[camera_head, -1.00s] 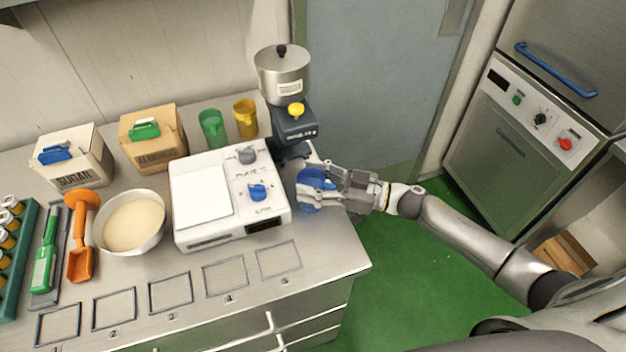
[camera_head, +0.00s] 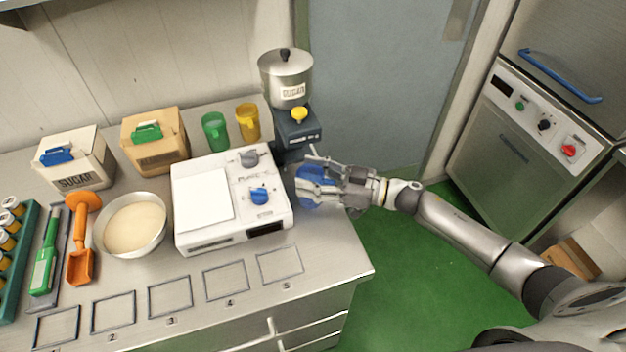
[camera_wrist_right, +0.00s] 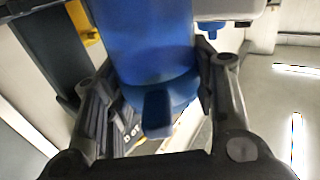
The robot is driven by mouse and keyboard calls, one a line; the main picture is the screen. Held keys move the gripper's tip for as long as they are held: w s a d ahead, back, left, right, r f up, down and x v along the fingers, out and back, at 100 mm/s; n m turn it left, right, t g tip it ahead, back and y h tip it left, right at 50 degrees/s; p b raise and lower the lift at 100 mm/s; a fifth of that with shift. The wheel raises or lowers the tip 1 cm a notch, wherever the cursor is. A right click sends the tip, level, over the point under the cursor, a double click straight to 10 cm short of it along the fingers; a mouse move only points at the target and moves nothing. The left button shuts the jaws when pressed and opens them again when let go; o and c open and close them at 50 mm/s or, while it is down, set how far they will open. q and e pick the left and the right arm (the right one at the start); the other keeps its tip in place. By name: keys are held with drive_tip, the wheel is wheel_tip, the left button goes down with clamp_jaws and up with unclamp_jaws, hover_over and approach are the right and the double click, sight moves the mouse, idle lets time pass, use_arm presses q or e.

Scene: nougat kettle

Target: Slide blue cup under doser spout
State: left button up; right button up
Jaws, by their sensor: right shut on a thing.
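The blue cup (camera_head: 308,187) stands at the right end of the steel counter, just in front of the doser and right of the white scale. My right gripper (camera_head: 318,188) is shut on the blue cup and hides part of it. In the right wrist view the blue cup (camera_wrist_right: 150,45) fills the middle between the fingers, with its handle toward the palm. The doser (camera_head: 286,78) has a steel hopper labelled sugar, a dark body and a yellow knob (camera_head: 299,114). Its spout is not clearly visible. My left gripper is not in view.
The white scale (camera_head: 205,200) is close on the left of the cup. A green cup (camera_head: 214,132) and a yellow cup (camera_head: 247,122) stand behind it. A bowl (camera_head: 132,224), scoops and two boxes are further left. The counter's right edge is close to the gripper.

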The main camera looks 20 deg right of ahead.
drive_tip(key=shift+w+b, duration=0.4)
drive_tip(key=shift+w, duration=0.85)
drive_tip(key=shift+w+b, duration=1.1)
drive_tip(key=shift+w, duration=1.35)
drive_tip(key=shift+w, duration=0.25)
drive_tip(key=shift+w+b, duration=0.45)
drive_tip(key=shift+w, duration=0.25)
drive_tip(key=o, duration=1.1)
drive_tip(key=shift+d, duration=0.1)
